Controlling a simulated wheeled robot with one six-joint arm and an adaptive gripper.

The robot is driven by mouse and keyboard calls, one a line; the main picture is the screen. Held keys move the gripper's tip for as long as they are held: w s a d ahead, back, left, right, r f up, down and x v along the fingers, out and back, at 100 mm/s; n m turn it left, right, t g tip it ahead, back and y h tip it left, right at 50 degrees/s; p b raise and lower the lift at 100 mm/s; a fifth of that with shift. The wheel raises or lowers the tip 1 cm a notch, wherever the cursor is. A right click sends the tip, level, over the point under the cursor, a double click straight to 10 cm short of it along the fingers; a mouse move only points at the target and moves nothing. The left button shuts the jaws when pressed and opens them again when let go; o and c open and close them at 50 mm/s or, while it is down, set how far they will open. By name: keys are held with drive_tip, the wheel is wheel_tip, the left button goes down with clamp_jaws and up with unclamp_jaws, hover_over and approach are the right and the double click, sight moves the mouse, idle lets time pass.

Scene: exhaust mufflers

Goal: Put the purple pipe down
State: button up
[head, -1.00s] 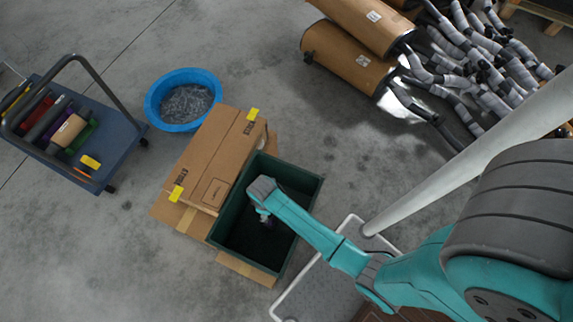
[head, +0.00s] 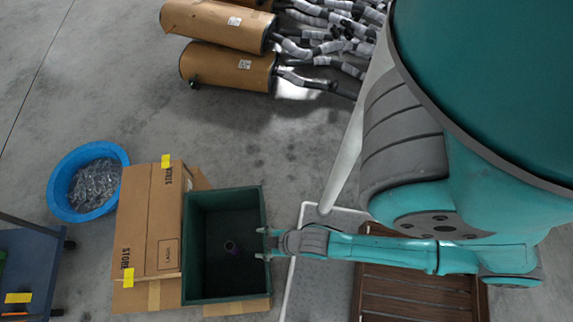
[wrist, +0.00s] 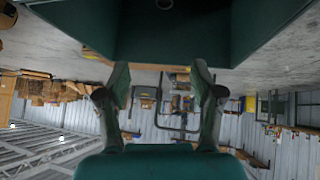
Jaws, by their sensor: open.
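The purple pipe (head: 236,252) is inside the dark green bin (head: 223,298), apart from my gripper. Its open round end (head: 229,246) faces up in the head view; the rest is dark and hard to make out, so I cannot tell how far it leans. A ring-shaped end also shows at the top edge of the wrist view (wrist: 164,4). My gripper (head: 263,244) is open and empty at the bin's right rim, pointing left. In the wrist view my two fingers (wrist: 160,72) are spread apart with nothing between them.
A cardboard box (head: 150,225) with yellow tabs stands directly left of the bin. A blue tub (head: 58,205) is farther left, and a blue cart (head: 32,262) is at the lower left. Brown-wrapped mufflers (head: 225,68) lie at the back. A slatted wooden surface (head: 415,290) lies right of the bin.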

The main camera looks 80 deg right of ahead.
drive_tip(key=s+r+m+t, duration=0.1)
drive_tip(key=s+r+t, duration=0.2)
drive_tip(key=r, duration=1)
drive_tip(key=s+r+m+t, duration=0.1)
drive_tip(key=s+r+t, duration=0.2)
drive_tip(key=r, duration=1.1)
drive_tip(key=shift+s+m+t, duration=0.3)
drive_tip(key=shift+s, duration=0.45)
drive_tip(key=shift+s+d+r, duration=0.1)
